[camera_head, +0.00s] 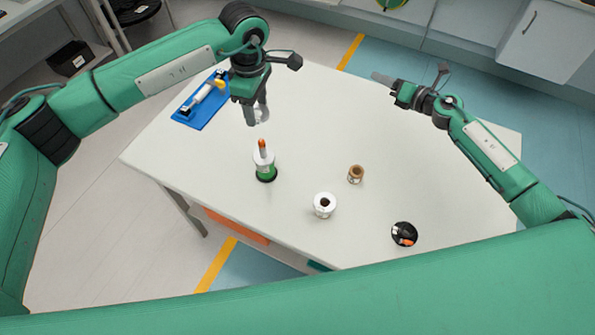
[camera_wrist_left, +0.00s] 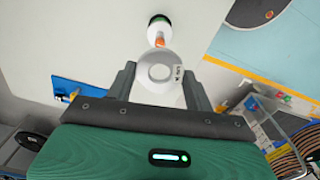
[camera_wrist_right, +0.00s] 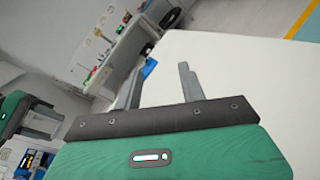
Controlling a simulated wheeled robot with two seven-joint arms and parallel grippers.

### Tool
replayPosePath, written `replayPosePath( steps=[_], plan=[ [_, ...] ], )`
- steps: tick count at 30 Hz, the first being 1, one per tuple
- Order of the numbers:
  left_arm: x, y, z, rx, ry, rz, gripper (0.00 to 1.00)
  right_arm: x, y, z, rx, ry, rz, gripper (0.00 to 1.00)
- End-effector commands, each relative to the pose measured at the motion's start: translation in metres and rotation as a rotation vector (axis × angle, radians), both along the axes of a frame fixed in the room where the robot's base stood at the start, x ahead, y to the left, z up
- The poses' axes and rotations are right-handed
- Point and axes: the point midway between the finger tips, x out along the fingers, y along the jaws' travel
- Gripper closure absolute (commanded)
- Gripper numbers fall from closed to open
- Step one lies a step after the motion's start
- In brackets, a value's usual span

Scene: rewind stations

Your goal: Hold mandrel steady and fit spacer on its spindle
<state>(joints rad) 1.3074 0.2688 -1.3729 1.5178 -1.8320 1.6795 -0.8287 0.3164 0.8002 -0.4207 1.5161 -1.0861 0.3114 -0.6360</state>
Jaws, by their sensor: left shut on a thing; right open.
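My left gripper (camera_head: 257,118) is shut on a white ring, the spacer (camera_wrist_left: 160,72), which has dark lettering on its face. It holds the spacer above the table. The mandrel (camera_head: 264,166) stands upright below the gripper, with a white body, a green and black base and an orange-tipped spindle (camera_head: 262,146). In the left wrist view the mandrel (camera_wrist_left: 159,27) shows just beyond the spacer, apart from it or overlapped in view; the gap cannot be judged. My right gripper (camera_head: 384,79) is open and empty over the table's far right side, away from the mandrel.
A white roll (camera_head: 324,207), a small brown roll (camera_head: 355,174) and a black dish (camera_head: 404,229) with orange and white bits stand on the table (camera_head: 310,110) to the right of the mandrel. A blue tray (camera_head: 190,118) with a white-yellow tool lies at the left. The table's right-hand far area is clear.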

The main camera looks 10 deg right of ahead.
Motion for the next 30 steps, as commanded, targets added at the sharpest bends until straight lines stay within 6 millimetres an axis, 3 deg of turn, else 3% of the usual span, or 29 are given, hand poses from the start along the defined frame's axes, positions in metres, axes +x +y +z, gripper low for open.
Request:
replayPosePath(
  steps=[1,4,12,18,24,30],
  plan=[
    [0.0,0.0,0.0,0.0,0.0,0.0,0.7,0.0,0.015,0.013,-0.071,-0.068,0.036,0.59],
    [0.0,0.0,0.0,0.0,0.0,0.0,0.7,-0.004,0.045,0.027,-0.241,-0.206,0.103,0.59],
    [0.0,0.0,0.0,0.0,0.0,0.0,0.7,-0.082,0.161,-0.056,-0.338,-0.327,0.214,0.59],
    [0.0,0.0,0.0,0.0,0.0,0.0,0.7,-0.143,0.231,-0.09,-0.365,-0.4,0.236,0.59],
    [0.0,0.0,0.0,0.0,0.0,0.0,0.7,-0.18,0.268,-0.101,-0.388,-0.447,0.229,0.59],
    [0.0,0.0,0.0,0.0,0.0,0.0,0.7,-0.188,0.282,-0.103,-0.4,-0.464,0.223,0.59]
  ],
)
